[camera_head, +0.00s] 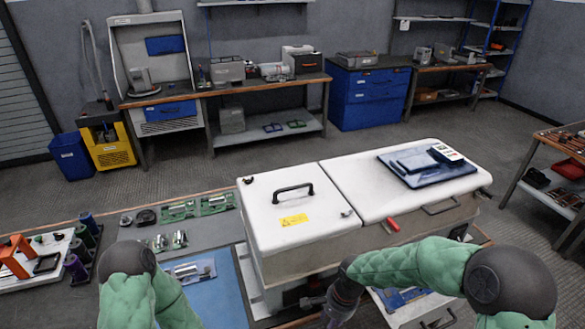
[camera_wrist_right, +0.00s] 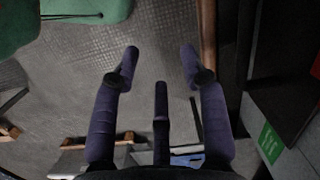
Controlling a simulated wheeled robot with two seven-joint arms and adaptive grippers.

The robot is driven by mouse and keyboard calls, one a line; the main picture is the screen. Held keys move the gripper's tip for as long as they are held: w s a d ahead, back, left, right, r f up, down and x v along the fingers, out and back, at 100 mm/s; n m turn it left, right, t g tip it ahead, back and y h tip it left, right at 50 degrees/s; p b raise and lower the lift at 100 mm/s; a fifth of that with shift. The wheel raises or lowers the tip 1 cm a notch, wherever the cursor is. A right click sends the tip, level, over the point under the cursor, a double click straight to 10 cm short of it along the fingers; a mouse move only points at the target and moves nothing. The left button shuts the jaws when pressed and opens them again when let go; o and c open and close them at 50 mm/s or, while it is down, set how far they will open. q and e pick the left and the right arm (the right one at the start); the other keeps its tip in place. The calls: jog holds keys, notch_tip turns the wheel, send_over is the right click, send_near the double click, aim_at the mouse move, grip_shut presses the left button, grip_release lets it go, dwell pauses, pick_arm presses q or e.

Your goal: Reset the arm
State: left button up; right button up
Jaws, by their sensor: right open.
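My right arm (camera_head: 420,264), in a green sleeve, reaches in from the lower right of the head view. Its dark purple gripper (camera_head: 341,303) hangs by the front of the white-lidded machine (camera_head: 300,215), partly cut off by the lower edge. In the right wrist view the right gripper (camera_wrist_right: 160,58) has its fingers spread and nothing between them, with grey floor behind. Whether it touches the machine cannot be told. My left arm (camera_head: 150,290) shows only as a bent green part at the lower left; its gripper is out of view.
Green circuit boards (camera_head: 190,208) lie on the workbench to the left. A shelf cart (camera_head: 550,190) stands right. Open floor lies behind the machine.

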jog(key=s+f+n+y, duration=0.2)
jog(key=s+f+n, duration=0.6)
jog(key=s+f, duration=0.6)
notch_tip(320, 180, down, 4)
jog(key=shift+a+f+t, duration=0.1)
jog(key=shift+a+t, duration=0.3)
jog(key=shift+a, duration=0.05)
